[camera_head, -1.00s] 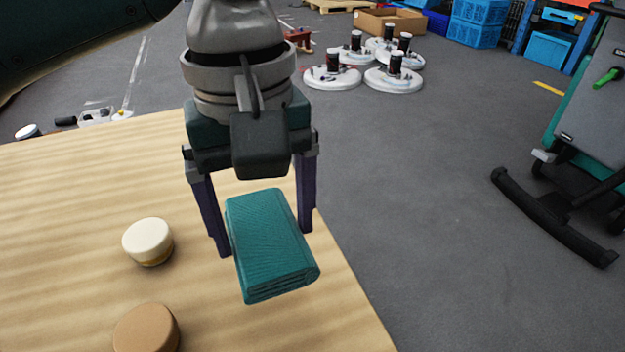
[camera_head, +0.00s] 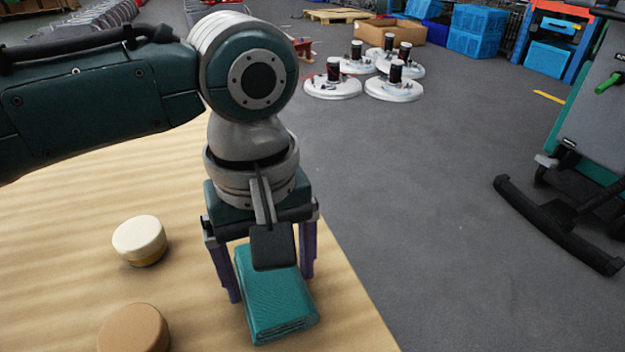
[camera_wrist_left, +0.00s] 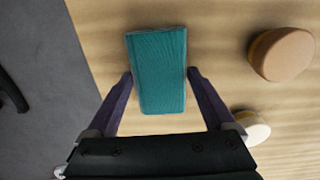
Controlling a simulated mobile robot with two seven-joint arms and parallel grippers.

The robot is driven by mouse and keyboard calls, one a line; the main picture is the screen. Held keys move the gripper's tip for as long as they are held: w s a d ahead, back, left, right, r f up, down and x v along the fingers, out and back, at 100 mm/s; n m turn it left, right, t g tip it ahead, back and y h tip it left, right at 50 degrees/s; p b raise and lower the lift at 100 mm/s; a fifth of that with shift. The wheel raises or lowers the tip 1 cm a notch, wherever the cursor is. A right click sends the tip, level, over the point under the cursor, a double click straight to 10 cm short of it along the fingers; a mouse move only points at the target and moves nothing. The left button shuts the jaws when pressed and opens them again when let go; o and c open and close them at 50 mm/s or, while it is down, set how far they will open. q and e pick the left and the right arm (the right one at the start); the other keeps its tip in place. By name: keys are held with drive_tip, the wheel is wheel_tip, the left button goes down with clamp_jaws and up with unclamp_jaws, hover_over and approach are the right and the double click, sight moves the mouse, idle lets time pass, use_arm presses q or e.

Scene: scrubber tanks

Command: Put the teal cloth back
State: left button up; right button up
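The teal cloth (camera_head: 275,305) is a folded block at the right side of the wooden table (camera_head: 60,220). My left gripper (camera_head: 270,290) points down over it, with one finger along each long side. My right gripper is not in view.
A cream-topped round piece (camera_head: 139,241) and a brown round piece (camera_head: 133,330) are on the table left of the cloth. The table's right edge is close by. On the floor beyond are white discs (camera_head: 394,88), blue crates (camera_head: 475,28) and a wheeled machine (camera_head: 590,140).

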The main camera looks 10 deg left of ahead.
sight(271, 276)
use_arm(q)
drive_tip(key=shift+o, duration=0.8)
wheel_tip(271, 276, up, 12)
drive_tip(key=p, duration=0.4)
drive_tip(key=s+d+f+m+t+h, duration=0.2)
drive_tip(key=s+d+f+m+h, duration=0.15)
drive_tip(key=s+f+m, duration=0.35)
drive_tip(key=shift+t+y, duration=0.45)
drive_tip(key=shift+t, duration=0.05)
drive_tip(key=s+a, duration=0.4)
drive_tip(key=shift+s+a+r, duration=0.15)
drive_tip(key=shift+s+r, duration=0.15)
drive_tip(key=s+a, duration=0.1)
drive_tip(key=a, duration=0.1)
drive_tip(key=s+a+m+y, duration=0.1)
drive_tip(key=s+a, duration=0.1)
drive_tip(key=a, duration=0.1)
drive_tip(key=s+a+y, duration=0.1)
drive_tip(key=a, duration=0.1)
drive_tip(key=shift+s+a+m+t, duration=0.2)
drive_tip(key=shift+s+m+t, duration=0.1)
drive_tip(key=shift+s+m, duration=0.1)
